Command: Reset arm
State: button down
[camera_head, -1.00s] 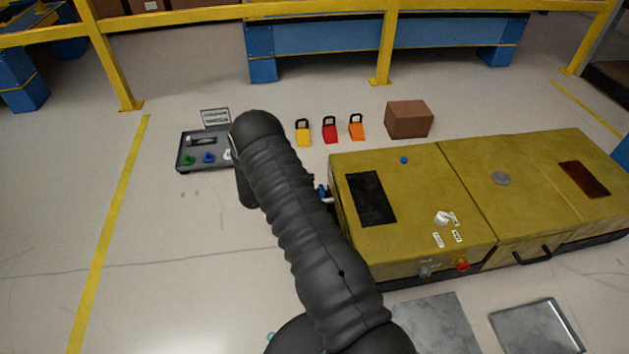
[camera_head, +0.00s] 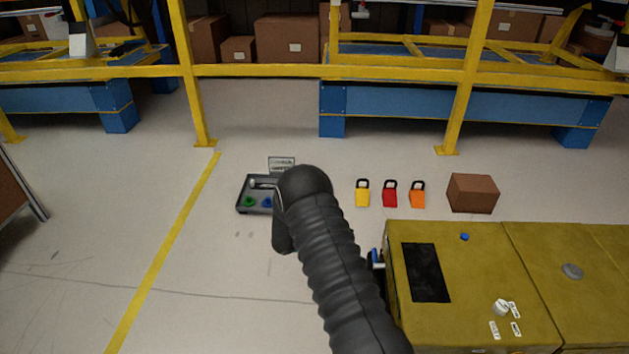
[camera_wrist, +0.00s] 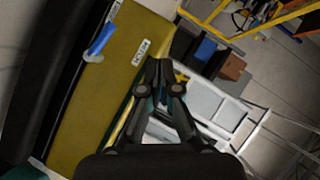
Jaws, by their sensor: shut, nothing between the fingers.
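My arm, in a black ribbed sleeve, rises through the middle of the head view and hides part of what lies behind it. My gripper (camera_wrist: 159,66) shows in the wrist view with its fingertips together and nothing between them. Past it on the left is the side of the yellow dashboard module (camera_wrist: 93,115) with a blue handle (camera_wrist: 101,40). The module (camera_head: 455,290) also shows at lower right in the head view, with a black panel, small labels and a blue button on top. The gripper looks apart from the module.
A grey tray (camera_head: 241,207) with coloured parts lies left of my arm. A yellow padlock (camera_head: 362,199), a red one (camera_head: 390,200), an orange one (camera_head: 417,200) and a brown box (camera_head: 473,193) stand behind the module. A yellow barrier (camera_head: 260,71) crosses the back.

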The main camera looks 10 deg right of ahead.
jog(key=s+f+m+g+y, duration=0.2)
jog(key=s+f+m+g, duration=0.15)
jog(key=s+m, duration=0.55)
jog(key=s+a+r+m+g+y, duration=0.35)
jog(key=s+r+m, duration=0.25)
jog(key=m, duration=0.8)
jog(key=s+a+r+m+t+y+p, duration=0.1)
jog(key=s+a+r+m+t+y, duration=0.2)
jog(key=s+r+m, duration=0.4)
jog(key=s+a+r+m+t+y+p, duration=0.1)
jog(key=s+r+m, duration=0.6)
jog(key=r, duration=1.1)
jog(key=s+a+r+m+t+y+p, duration=0.1)
jog(key=s+a+r+m+t+y, duration=0.3)
jog(key=s+r, duration=0.6)
notch_tip(320, 180, up, 2)
jog(key=a+m+t, duration=0.1)
jog(key=a+m, duration=0.1)
jog(key=shift+a+r+m+t+y, duration=0.2)
jog(key=shift+m+t+y, duration=0.1)
jog(key=shift+m+y, duration=0.1)
